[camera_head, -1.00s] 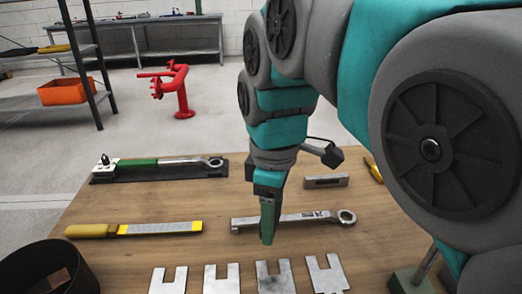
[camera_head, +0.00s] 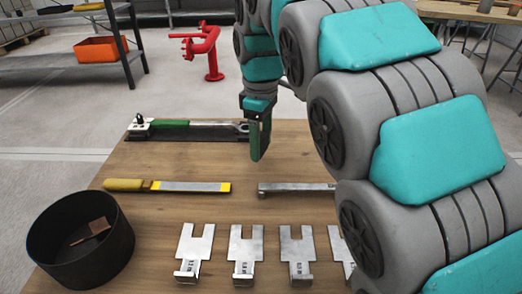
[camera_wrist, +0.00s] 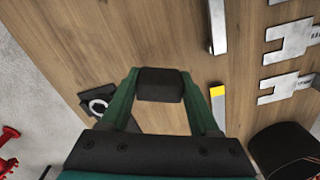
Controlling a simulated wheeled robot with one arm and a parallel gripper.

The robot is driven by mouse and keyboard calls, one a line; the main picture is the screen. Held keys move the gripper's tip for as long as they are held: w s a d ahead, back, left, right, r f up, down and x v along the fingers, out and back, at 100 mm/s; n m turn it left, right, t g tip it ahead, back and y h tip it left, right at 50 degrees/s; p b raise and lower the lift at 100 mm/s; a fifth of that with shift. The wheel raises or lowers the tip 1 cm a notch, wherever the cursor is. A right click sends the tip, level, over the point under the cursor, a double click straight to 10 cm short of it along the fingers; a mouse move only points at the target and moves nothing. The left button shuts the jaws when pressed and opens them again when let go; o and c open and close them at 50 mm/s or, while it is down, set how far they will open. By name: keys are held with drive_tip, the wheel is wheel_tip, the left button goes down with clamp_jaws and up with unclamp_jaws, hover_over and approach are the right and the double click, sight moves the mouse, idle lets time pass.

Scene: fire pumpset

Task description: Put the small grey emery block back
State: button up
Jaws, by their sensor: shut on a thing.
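The small grey emery block (camera_wrist: 160,85), dark grey, is clamped between the two green fingers of my gripper (camera_wrist: 160,92) in the wrist view. The gripper also shows in the head view (camera_head: 257,150), pointing down above the far part of the wooden table, by the right end of the black tray (camera_head: 190,134). There the block cannot be made out behind the finger. The block looks held above the table, with bare wood beyond it in the wrist view.
A green-handled wrench (camera_head: 172,123) lies on the black tray. A round black bin (camera_head: 110,252) holds brown pieces. My arm hides the table's right side.

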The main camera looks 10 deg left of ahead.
drive_tip(key=shift+w+a, duration=0.15)
drive_tip(key=shift+f, duration=1.8)
drive_tip(key=shift+f, duration=0.15)
drive_tip(key=o, duration=1.2)
wheel_tip(320, 180, up, 12)
drive_tip(key=shift+r+p, duration=0.2)
drive_tip(key=shift+p, duration=0.5)
